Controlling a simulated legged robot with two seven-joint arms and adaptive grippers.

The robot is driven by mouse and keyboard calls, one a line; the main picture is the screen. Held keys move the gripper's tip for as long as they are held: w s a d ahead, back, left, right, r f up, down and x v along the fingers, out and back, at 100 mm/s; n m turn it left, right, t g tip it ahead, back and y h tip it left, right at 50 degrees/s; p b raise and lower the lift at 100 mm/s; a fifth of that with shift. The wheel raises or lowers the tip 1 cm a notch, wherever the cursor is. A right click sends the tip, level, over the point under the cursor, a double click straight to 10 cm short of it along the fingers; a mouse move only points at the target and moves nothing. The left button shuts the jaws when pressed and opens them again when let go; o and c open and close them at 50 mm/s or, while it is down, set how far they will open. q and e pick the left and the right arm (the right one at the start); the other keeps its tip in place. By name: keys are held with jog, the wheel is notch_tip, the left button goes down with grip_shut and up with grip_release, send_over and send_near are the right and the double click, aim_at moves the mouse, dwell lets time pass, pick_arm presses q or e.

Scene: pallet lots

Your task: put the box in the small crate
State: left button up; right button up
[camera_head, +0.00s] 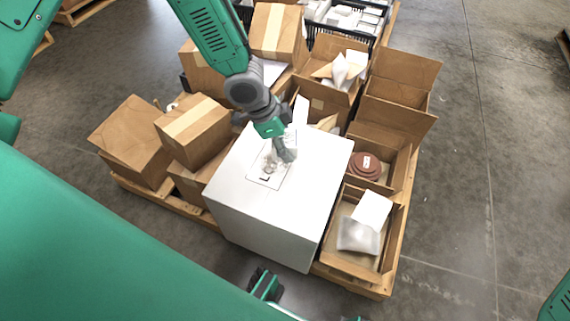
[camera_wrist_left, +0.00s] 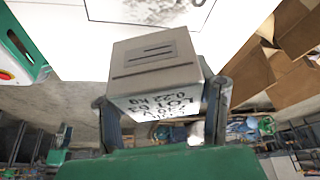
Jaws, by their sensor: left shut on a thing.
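My left gripper (camera_head: 284,154) is low over the flat top of a large white block (camera_head: 312,185) in the head view. In the left wrist view its two fingers (camera_wrist_left: 163,112) are shut on the sides of a small pale box (camera_wrist_left: 155,72). The box has dark lines on one face and black printed lettering on another, upside down in the view. In the head view the held box is hard to make out against the white top. A dark crate (camera_head: 338,40) with white items inside stands at the far edge. I cannot tell whether it is the small crate.
A wooden pallet (camera_head: 366,287) carries the block and several cartons. Closed cartons (camera_head: 190,128) stand on the left. Open cartons stand on the right; one holds a reddish-brown round thing (camera_head: 365,166), another a white packet (camera_head: 358,236). Bare floor (camera_head: 500,150) lies to the right.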

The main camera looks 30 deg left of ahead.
aim_at(289, 165)
pick_arm(q)
jog(key=shift+b+x, duration=0.35)
jog(key=shift+x, duration=0.8)
jog(key=f+b, duration=0.1)
jog(key=f, duration=0.1)
jog(key=a+f+b, duration=0.1)
jog(key=f, duration=0.1)
jog(key=shift+s+f, duration=0.15)
jog(key=shift+s, duration=0.1)
jog(key=shift+a+f, duration=0.15)
jog(key=shift+f, duration=0.2)
jog(key=shift+c, duration=0.6)
jog(key=shift+r, duration=0.2)
jog(key=shift+d, duration=0.35)
jog(key=o, duration=1.5)
pick_arm(e)
jog(key=f, duration=0.4)
jog(key=shift+d, duration=0.2)
pick_arm(q)
jog(key=shift+a, duration=0.25)
pick_arm(e)
jog(key=shift+a+r, duration=0.1)
jog(key=shift+a, duration=0.1)
